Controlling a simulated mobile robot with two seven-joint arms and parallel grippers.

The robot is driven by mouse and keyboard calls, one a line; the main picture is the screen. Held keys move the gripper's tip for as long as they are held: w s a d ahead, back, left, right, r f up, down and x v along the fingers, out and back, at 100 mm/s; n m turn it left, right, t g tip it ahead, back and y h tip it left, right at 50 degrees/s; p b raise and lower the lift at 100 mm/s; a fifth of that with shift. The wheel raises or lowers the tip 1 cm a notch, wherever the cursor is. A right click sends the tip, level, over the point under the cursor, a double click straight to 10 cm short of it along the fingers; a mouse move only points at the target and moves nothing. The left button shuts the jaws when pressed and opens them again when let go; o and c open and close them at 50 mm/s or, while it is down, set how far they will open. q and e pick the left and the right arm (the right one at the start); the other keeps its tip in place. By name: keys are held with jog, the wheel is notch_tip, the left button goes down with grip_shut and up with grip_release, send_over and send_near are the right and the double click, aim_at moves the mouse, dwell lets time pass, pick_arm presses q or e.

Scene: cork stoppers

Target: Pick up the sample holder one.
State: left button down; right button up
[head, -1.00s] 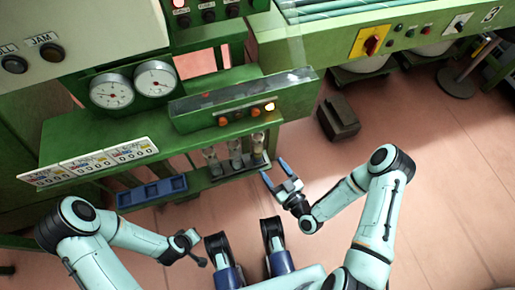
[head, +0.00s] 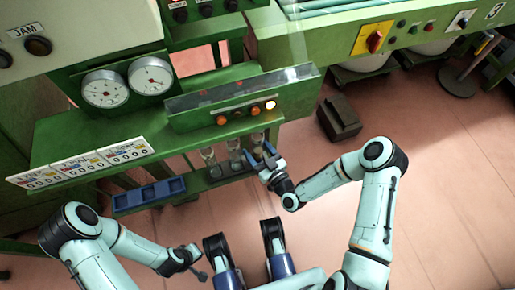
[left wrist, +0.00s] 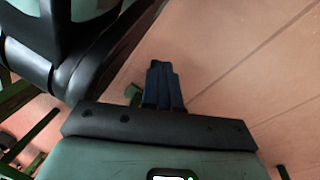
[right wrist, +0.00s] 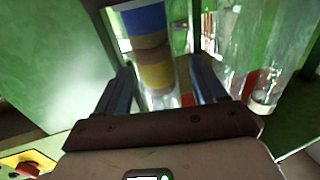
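Three clear tube-like sample holders stand in a row on the green machine's low shelf: a left one (head: 209,157), a middle one (head: 235,160) and a right one (head: 256,138). I cannot tell which is number one. My right gripper (head: 263,153) is open at the right one, partly covering it. In the right wrist view, a clear holder with blue and yellow bands (right wrist: 155,75) shows between the open fingers, partly hidden by the gripper body. Contact is not clear. My left gripper (left wrist: 163,82) is shut and empty, low at the left, away from the holders.
A blue compartment tray (head: 150,194) sits on the shelf left of the holders. A green panel with lamps (head: 225,105) overhangs the holders closely. More clear glass (right wrist: 265,88) stands right of the fingers in the right wrist view. A dark box (head: 339,118) lies on the floor.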

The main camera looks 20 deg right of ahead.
jog(key=c, duration=1)
